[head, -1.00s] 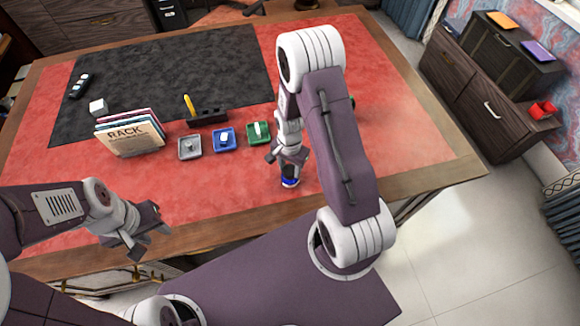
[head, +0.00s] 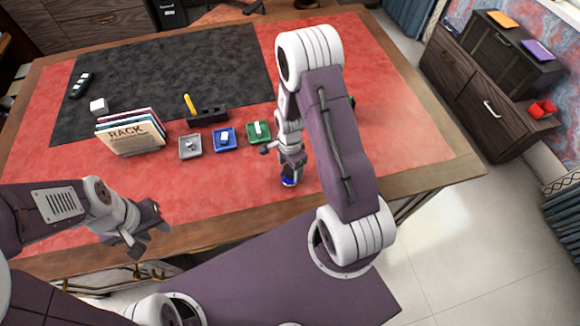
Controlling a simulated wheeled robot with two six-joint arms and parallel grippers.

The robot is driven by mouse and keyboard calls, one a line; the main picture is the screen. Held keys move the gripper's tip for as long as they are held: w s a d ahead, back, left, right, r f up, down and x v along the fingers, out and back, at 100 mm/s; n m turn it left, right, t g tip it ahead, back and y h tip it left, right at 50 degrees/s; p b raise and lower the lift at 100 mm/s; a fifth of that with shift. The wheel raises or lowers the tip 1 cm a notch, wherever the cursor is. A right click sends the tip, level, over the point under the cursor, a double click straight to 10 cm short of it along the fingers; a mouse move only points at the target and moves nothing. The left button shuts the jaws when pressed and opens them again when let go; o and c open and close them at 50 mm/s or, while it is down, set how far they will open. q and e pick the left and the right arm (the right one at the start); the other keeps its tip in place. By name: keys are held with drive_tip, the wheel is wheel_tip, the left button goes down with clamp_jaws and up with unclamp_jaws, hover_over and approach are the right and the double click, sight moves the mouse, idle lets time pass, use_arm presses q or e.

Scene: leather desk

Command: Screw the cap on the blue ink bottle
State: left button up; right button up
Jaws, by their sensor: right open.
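The blue ink bottle (head: 288,182) stands on the red desk top near the front edge, only its lower part showing. My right gripper (head: 291,163) points down directly over the bottle, with its jaws open around or just above its top; I cannot tell which. The cap cannot be made out; the bottle's top is hidden by the gripper. My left gripper (head: 149,240) hangs over the front edge at the left, open and empty, well away from the bottle.
Grey (head: 190,154), blue (head: 225,147) and green (head: 267,139) small trays stand in a row behind the bottle, left of my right arm. A dark holder with a yellow item (head: 208,117) and a book rack (head: 131,140) stand farther left. The red surface left of the bottle is clear.

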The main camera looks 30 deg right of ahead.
wheel_tip(320, 180, up, 9)
idle(0.3)
drive_tip(key=shift+w, duration=0.1)
